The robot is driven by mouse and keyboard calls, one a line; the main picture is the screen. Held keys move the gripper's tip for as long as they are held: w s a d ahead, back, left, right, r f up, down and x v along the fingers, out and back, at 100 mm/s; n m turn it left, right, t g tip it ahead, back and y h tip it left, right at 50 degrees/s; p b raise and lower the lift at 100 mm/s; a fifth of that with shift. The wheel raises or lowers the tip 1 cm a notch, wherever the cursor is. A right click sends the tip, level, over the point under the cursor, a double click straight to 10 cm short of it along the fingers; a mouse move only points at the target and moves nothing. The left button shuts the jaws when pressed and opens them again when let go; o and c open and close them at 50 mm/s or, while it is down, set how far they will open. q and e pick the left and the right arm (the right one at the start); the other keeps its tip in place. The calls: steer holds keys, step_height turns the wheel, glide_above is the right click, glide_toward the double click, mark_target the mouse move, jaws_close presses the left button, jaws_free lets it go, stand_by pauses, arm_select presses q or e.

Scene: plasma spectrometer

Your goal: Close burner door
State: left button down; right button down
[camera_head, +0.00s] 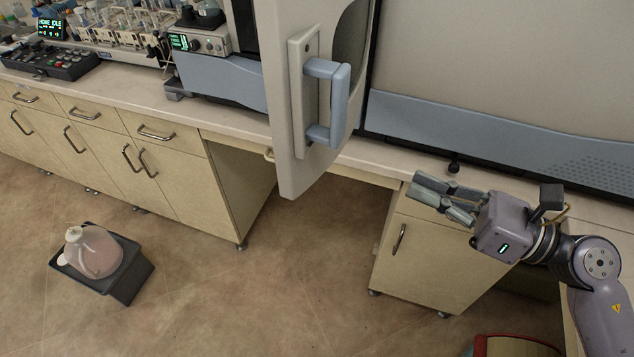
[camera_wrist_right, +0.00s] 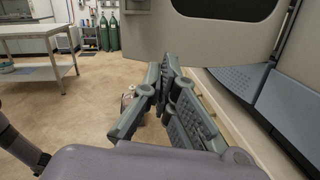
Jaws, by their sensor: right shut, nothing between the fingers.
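The burner door (camera_head: 290,160) is a pale beige panel with a window and a blue-grey bar handle (camera_head: 340,105). It stands swung open, jutting out from the spectrometer (camera_head: 500,60) past the bench edge. In the right wrist view, the door's lower part (camera_wrist_right: 190,40) crosses the top, beyond the fingers. My right gripper (camera_head: 417,190) is to the right of the door and lower than the handle in the head view, pointing left toward the door. Its fingers are shut and empty, and they appear apart from the door. They also show in the right wrist view (camera_wrist_right: 170,65). My left gripper is not seen.
The bench top (camera_head: 390,157) runs below the spectrometer, with cabinets (camera_head: 160,170) under it. A plastic jug (camera_head: 95,255) sits in a dark tray (camera_head: 130,285) on the floor. A red-rimmed object (camera_head: 510,345) is at the bottom right. Floor in front of the door is clear.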

steer(key=s+a+n+g, duration=0.1)
steer(key=s+a+n, duration=0.1)
steer(key=s+n, duration=0.1)
steer(key=p, duration=0.7)
glide_toward(303, 167)
steer(key=x, duration=0.5)
steer(key=shift+w+a+r, duration=0.15)
steer(key=shift+a+r, duration=0.1)
steer(key=shift+a, duration=0.05)
steer(key=shift+w+a+f, duration=0.1)
steer(key=shift+w+a, duration=0.05)
steer(key=shift+a, duration=0.2)
steer(key=shift+w+a+f, duration=0.15)
steer(key=shift+a, duration=0.2)
